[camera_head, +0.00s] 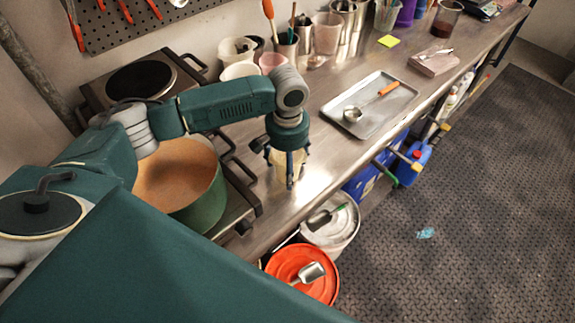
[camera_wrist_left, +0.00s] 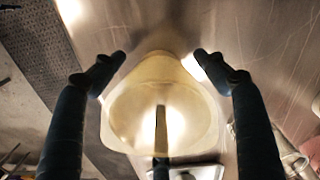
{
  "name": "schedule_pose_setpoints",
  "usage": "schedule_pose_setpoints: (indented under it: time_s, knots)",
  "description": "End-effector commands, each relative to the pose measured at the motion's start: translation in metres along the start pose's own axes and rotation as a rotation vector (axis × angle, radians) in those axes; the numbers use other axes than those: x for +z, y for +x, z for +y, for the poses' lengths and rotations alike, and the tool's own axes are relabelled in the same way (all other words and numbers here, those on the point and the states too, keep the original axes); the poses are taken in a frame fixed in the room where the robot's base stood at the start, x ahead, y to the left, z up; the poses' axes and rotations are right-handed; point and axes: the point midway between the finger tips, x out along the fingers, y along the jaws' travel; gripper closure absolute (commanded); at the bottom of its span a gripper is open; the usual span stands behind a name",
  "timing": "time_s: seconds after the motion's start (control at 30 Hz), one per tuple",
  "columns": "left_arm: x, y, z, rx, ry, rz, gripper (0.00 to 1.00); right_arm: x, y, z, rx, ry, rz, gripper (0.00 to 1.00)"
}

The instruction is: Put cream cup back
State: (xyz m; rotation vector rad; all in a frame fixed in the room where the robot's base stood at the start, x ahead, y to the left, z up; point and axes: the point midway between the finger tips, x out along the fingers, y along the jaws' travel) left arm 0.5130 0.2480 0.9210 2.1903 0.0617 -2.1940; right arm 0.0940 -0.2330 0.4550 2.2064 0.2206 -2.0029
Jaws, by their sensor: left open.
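A translucent cream cup (camera_head: 279,163) stands on the metal bench near its front edge, right of the stove. My left gripper (camera_head: 287,168) points down over it, with its fingers around the cup's sides. In the left wrist view, the cream cup (camera_wrist_left: 125,115) lies between the spread dark fingers of the left gripper (camera_wrist_left: 160,70), and a third finger shows across its middle. The gripper is open; gaps show at the side fingertips. The fingers partly hide the cup in the head view. My right gripper is out of view.
A green pot (camera_head: 203,200) on the stove stands close left. Pale and pink cups (camera_head: 272,62) stand along the wall behind. Buckets (camera_head: 280,262) stand below the bench edge. Bench between cup and tray is clear.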

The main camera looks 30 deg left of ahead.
Motion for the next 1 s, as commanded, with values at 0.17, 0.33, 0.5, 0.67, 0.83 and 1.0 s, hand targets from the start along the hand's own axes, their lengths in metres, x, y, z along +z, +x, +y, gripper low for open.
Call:
schedule_pose_setpoints:
  time_s: [0.17,0.33,0.5,0.67,0.83,1.0]
  knots:
    - [-0.001,-0.003,0.0,0.0,0.0,0.002,0.27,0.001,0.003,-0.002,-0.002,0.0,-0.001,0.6]
    - [-0.002,-0.026,0.0,0.002,0.0,0.005,0.27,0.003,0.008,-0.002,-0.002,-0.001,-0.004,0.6]
    - [-0.002,-0.063,0.0,0.002,0.0,0.005,0.27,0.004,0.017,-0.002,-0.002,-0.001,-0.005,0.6]
    - [-0.001,-0.095,0.001,0.002,0.001,0.004,0.27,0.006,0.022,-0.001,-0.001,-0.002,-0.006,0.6]
    - [-0.001,-0.116,0.001,0.001,0.0,0.001,0.27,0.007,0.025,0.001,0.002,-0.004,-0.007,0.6]
    - [0.0,-0.123,0.0,0.001,-0.001,0.0,0.27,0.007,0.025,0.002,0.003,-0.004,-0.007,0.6]
